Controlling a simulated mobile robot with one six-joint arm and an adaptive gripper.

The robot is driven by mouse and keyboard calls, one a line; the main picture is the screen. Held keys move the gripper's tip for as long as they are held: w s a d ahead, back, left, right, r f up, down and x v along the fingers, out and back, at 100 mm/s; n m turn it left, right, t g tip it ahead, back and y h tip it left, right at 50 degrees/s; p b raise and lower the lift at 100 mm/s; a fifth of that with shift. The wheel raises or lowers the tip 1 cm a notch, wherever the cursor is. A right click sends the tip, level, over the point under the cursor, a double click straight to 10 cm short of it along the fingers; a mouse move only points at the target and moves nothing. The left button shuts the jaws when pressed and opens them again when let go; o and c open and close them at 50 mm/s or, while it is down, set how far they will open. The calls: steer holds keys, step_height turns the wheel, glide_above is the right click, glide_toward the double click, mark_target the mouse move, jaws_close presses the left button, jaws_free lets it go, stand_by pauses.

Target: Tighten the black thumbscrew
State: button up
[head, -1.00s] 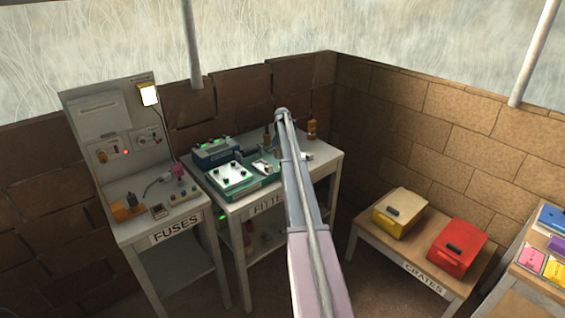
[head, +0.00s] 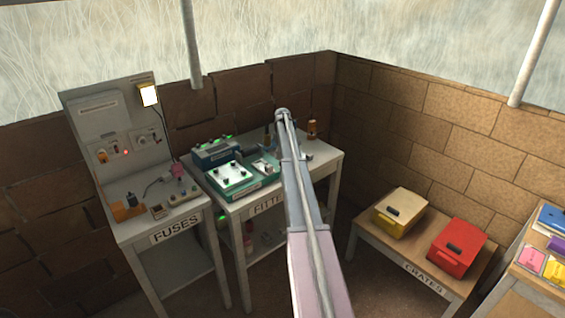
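The fittings table (head: 325,162) stands against the brick wall, its sign partly covered by my arm. On it is a teal box (head: 233,178) with a pale top bearing several small dark knobs. A darker teal unit with green lights (head: 214,152) stands behind it, and a small teal tray (head: 263,168) stands to its right. I cannot tell which dark knob, if any, is the black thumbscrew. My arm reaches over the table's middle and bends down behind its own elbow. My gripper is hidden behind the arm, so its fingers and any contact do not show.
An orange-brown bottle (head: 312,129) stands at the table's back. The fuses bench (head: 180,215), with an upright panel and lit lamp (head: 149,95), is close on the left. A low crates table (head: 408,243) with yellow (head: 400,212) and red (head: 457,248) crates is on the right.

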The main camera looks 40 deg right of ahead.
steer(key=shift+f, duration=0.15)
steer(key=shift+f+b, duration=1.9)
steer(key=shift+b, duration=0.1)
jaws_close()
steer(key=shift+m, duration=0.8)
steer(key=c, duration=0.7)
jaws_free()
steer(key=shift+c, duration=0.2)
jaws_close()
